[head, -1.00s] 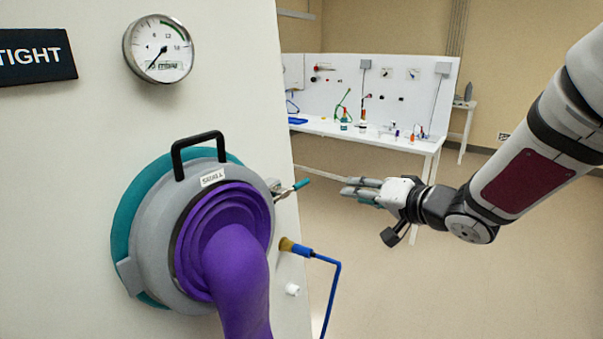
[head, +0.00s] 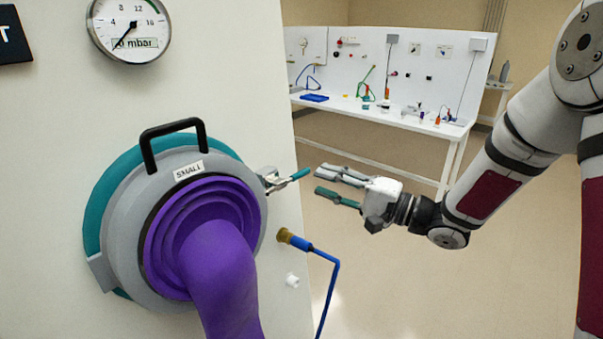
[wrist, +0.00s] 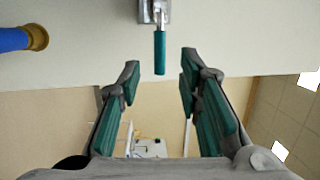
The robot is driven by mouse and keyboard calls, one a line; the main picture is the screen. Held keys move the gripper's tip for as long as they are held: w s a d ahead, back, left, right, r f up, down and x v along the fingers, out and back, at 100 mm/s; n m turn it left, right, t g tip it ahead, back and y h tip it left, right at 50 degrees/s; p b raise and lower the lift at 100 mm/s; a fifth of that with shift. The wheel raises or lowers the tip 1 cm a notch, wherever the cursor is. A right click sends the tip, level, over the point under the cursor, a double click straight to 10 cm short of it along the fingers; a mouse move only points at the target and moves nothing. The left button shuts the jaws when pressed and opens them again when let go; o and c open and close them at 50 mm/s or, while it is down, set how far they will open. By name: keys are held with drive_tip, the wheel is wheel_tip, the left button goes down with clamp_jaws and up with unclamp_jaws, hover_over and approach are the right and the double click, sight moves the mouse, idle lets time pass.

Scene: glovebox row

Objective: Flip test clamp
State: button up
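The test clamp (head: 272,181) is a small metal toggle clamp at the right edge of the grey port ring. Its teal handle (head: 299,174) sticks out to the right, away from the panel. My gripper (head: 327,182) is open and empty, to the right of the handle and apart from it. In the wrist view the teal handle (wrist: 159,53) hangs at the top middle. My open gripper (wrist: 158,80) has its teal-padded fingers on either side of the gap, with the handle's tip just ahead between them.
A purple glove sleeve (head: 222,280) bulges from the grey port ring (head: 125,225) with its black handle (head: 172,130). A blue hose (head: 337,285) with a brass fitting (head: 283,236) is below the clamp. A pressure gauge (head: 130,25) is above. A white bench (head: 380,113) stands behind.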

sight(304, 175)
drive_tip(key=x, duration=0.6)
drive_tip(key=shift+w+a, duration=0.1)
drive_tip(key=shift+a, duration=0.2)
clamp_jaws()
